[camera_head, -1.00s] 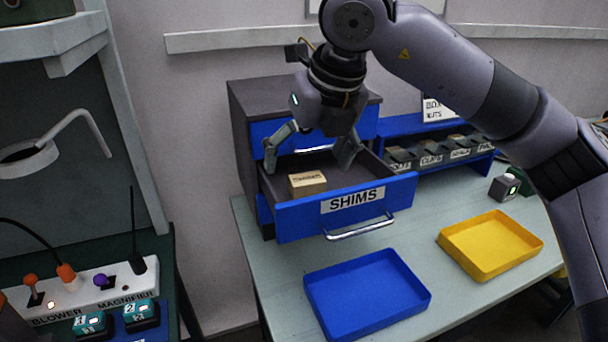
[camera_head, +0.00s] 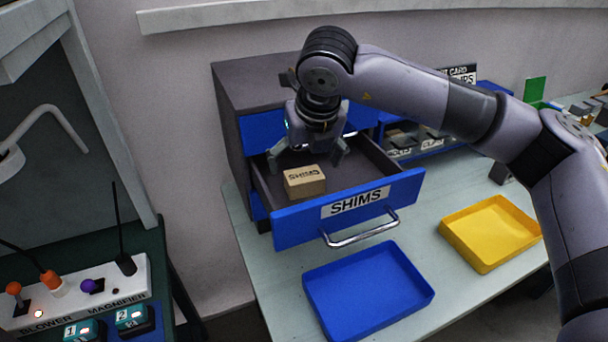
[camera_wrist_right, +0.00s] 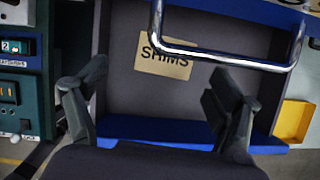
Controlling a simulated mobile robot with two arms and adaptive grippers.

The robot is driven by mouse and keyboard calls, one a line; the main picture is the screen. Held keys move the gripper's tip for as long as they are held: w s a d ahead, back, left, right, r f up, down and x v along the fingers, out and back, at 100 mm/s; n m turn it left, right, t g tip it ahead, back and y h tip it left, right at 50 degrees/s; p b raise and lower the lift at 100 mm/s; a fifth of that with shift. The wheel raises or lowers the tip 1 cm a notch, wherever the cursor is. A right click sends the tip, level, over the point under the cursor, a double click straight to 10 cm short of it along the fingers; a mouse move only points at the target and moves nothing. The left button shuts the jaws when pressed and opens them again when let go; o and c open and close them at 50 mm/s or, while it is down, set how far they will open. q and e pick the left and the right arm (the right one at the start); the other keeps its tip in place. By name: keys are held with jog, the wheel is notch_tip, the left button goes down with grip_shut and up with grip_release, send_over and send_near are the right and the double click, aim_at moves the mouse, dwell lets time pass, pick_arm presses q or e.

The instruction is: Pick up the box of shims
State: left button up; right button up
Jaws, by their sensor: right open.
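The box of shims (camera_head: 304,183) is a small tan block marked SHIMS. It sits at the left in the open drawer (camera_head: 290,229), whose blue front is labelled SHIMS. My right gripper (camera_head: 309,160) is open over the drawer, just behind and above the box in the head view. In the right wrist view the box (camera_wrist_right: 163,57) lies ahead, in the gap between the open fingers of the right gripper (camera_wrist_right: 160,98), with nothing gripped. The drawer handle (camera_wrist_right: 225,60) crosses part of that view. My left gripper is not in view.
The dark cabinet (camera_head: 228,120) stands around the drawer. An empty blue tray (camera_head: 345,325) and an empty yellow tray (camera_head: 470,262) lie on the table in front and to the right. Labelled bins (camera_head: 400,145) stand behind my arm. A switch panel (camera_head: 85,295) is at the left.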

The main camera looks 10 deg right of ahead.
aim_at(305, 175)
jog(key=shift+p+x, duration=0.3)
jog(key=shift+x, duration=0.65)
jog(key=x, duration=0.1)
jog(key=p+x, duration=0.1)
jog(key=x, duration=0.1)
jog(key=p+x, duration=0.1)
jog(key=shift+w+d+f, duration=0.15)
jog(key=shift+d, duration=0.25)
jog(key=shift+w+f, duration=0.1)
jog(key=shift+f, duration=0.25)
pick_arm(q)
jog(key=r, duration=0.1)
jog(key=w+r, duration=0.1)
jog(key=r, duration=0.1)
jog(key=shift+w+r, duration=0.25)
pick_arm(e)
jog(key=shift+a, duration=0.1)
jog(key=shift+c, duration=0.2)
jog(key=shift+r, duration=0.1)
jog(key=c, duration=1.3)
